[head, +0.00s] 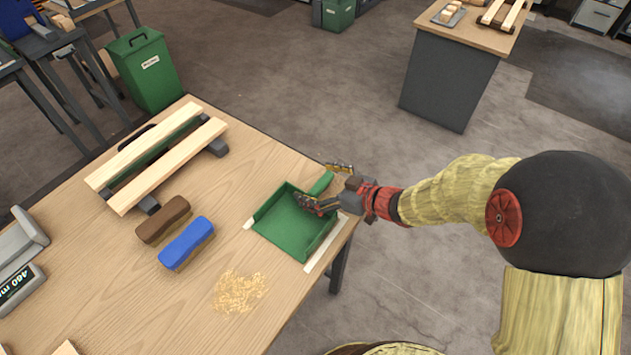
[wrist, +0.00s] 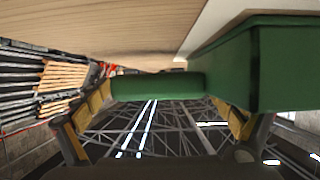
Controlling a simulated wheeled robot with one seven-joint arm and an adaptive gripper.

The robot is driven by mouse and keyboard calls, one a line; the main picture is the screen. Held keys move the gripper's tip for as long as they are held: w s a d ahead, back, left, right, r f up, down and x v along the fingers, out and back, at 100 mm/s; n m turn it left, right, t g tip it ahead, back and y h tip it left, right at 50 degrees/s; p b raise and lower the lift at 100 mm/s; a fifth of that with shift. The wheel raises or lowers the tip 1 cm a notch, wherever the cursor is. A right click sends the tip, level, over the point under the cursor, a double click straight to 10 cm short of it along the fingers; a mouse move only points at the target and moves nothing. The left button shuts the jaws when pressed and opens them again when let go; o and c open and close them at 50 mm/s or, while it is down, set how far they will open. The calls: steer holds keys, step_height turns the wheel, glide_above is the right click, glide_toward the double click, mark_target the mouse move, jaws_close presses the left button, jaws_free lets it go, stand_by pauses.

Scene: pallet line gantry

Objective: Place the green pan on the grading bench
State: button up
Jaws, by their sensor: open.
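The green pan (head: 293,232) lies on a pale marked patch at the right edge of the near wooden bench, its handle (head: 322,183) toward the far right. My gripper (head: 320,186) is at the handle, one finger on each side. In the wrist view the handle (wrist: 157,87) spans the gap between the open fingers, and the pan's body (wrist: 262,62) is at right. I cannot tell whether a finger touches the handle. No label shows which bench is the grading bench; a second bench (head: 449,80) with dark sides stands at the top right.
On the near bench (head: 110,285) are a brown brush (head: 164,221), a blue brush (head: 187,243), wood shavings (head: 240,292) and boards on a rack (head: 157,165). A green bin (head: 146,72) stands behind. The far bench holds a tray of blocks (head: 448,14) and boards. Open floor lies between the benches.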

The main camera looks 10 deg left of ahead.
steer(key=shift+r, duration=0.1)
steer(key=shift+s+d+r, duration=0.1)
steer(key=shift+d+r, duration=0.05)
steer(key=shift+d, duration=0.05)
steer(key=p+v, duration=0.4)
steer(key=v, duration=0.6)
steer(key=shift+d+r+p, duration=0.1)
steer(key=shift+d+p, duration=0.05)
steer(key=shift+p, duration=0.2)
steer(key=shift+s+d+r, duration=0.15)
steer(key=shift+s+d, duration=0.15)
steer(key=shift+d, duration=0.2)
steer(key=shift+w, duration=0.1)
